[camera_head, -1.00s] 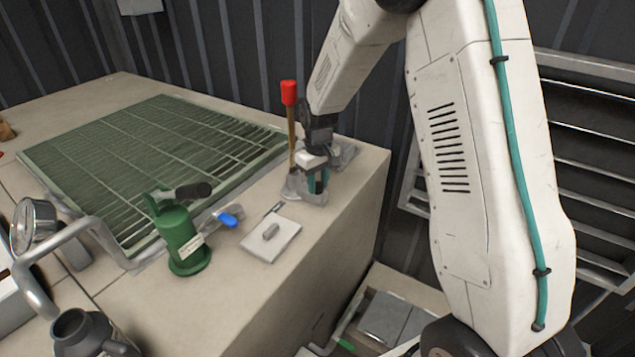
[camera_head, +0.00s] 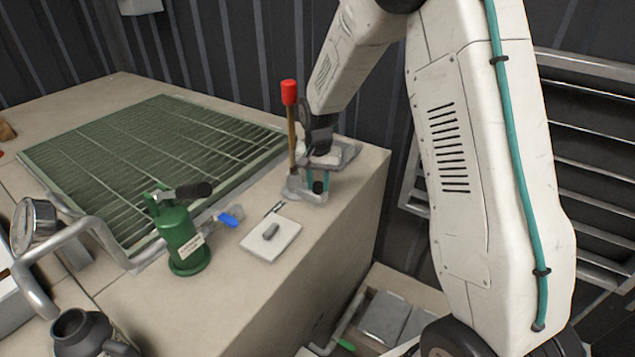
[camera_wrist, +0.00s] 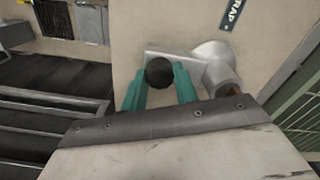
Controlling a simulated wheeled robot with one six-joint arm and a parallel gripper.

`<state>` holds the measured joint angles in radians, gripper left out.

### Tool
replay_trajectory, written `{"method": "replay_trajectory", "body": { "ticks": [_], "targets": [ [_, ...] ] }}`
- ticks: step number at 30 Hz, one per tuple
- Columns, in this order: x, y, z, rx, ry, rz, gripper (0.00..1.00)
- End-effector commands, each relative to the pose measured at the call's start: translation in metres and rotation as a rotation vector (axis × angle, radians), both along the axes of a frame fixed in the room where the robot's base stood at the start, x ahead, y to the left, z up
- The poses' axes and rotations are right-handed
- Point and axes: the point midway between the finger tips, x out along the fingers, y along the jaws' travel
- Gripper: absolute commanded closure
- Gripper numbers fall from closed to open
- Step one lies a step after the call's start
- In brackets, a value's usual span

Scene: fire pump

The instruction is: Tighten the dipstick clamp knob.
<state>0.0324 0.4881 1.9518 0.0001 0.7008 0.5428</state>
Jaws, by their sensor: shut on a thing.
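The dipstick with its red top (camera_head: 289,92) stands upright on the bench near its right corner. Its metal clamp (camera_head: 292,187) sits at the foot of the stick, and in the wrist view the clamp shows as a grey round boss (camera_wrist: 222,76) with a flat plate. The black clamp knob (camera_wrist: 159,73) lies between the teal fingertips of my gripper (camera_wrist: 158,82), which is shut on it. The knob (camera_head: 318,187) also shows in the head view, with my gripper (camera_head: 317,178) over the clamp. The lower dipstick is mostly hidden in the wrist view.
A white plate with a grey handle (camera_head: 285,243) lies in front of the clamp. A green cylinder with a black lever (camera_head: 183,240) and a blue-handled valve (camera_head: 230,219) stand to the left. A green grating (camera_head: 150,150) fills the bench behind. The bench drops off at the right.

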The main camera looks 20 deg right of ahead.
Motion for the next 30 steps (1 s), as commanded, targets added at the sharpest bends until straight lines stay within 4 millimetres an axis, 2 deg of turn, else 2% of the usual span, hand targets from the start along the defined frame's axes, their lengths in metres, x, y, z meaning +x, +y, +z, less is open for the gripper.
{"method": "replay_trajectory", "body": {
  "ticks": [9, 23, 24, 26, 30],
  "targets": [
    [-0.0024, -0.0001, -0.0013, 0.0, 0.007, -0.096, 0.93],
    [-0.0025, -0.0003, -0.0014, 0.0, 0.007, -0.109, 0.93],
    [-0.0025, -0.0004, -0.0014, 0.0, 0.007, -0.109, 0.65],
    [-0.0022, -0.0003, -0.0013, -0.001, 0.006, -0.108, 0.49],
    [-0.0015, 0.0001, -0.0008, 0.0, 0.004, -0.107, 0.49]
  ]
}}
